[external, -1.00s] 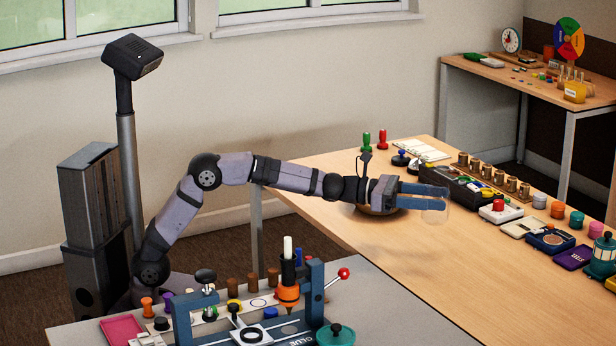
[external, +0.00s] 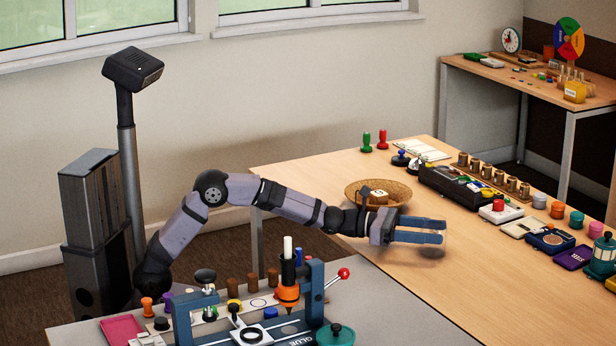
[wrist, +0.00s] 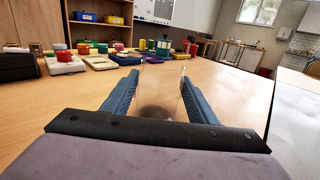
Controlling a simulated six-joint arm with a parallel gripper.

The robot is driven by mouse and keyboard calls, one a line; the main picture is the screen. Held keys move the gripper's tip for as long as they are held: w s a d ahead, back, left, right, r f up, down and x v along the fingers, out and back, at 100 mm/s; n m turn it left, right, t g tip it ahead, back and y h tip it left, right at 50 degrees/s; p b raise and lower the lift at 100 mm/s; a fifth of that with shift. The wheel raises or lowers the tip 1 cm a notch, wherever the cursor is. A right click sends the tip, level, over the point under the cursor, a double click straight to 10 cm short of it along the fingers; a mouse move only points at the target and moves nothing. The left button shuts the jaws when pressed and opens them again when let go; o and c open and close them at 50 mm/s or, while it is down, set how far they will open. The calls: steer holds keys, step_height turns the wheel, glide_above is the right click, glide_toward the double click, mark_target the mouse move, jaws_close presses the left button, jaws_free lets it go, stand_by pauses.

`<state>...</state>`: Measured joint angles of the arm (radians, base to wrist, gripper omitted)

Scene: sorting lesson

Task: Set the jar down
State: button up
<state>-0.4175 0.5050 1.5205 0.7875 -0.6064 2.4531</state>
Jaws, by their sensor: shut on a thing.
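The jar (wrist: 160,100) is clear and hard to see. It stands between the two blue fingers of my gripper (wrist: 159,78), which is shut on it. In the external view my gripper (external: 443,232) is low over the wooden table (external: 490,290), and the jar (external: 432,251) shows only as a faint shape and dark patch beneath the fingers. The jar looks upright and very near the tabletop. I cannot tell whether its base touches the wood.
A round basket (external: 352,195) with a pale block in it is just behind my wrist. A black organiser (external: 450,187), a white box with a red button (external: 500,211) and other small items line the far side. The table in front of the gripper is clear.

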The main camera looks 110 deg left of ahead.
steer(key=shift+f+b, duration=0.1)
steer(key=shift+b, duration=0.2)
steer(key=o, duration=1.1)
steer(key=shift+o, duration=0.2)
steer(key=shift+s+r+p, duration=0.1)
steer(key=shift+r+p, duration=0.1)
steer(key=shift+p, duration=0.15)
steer(key=s, duration=1.1)
steer(key=shift+s, duration=0.4)
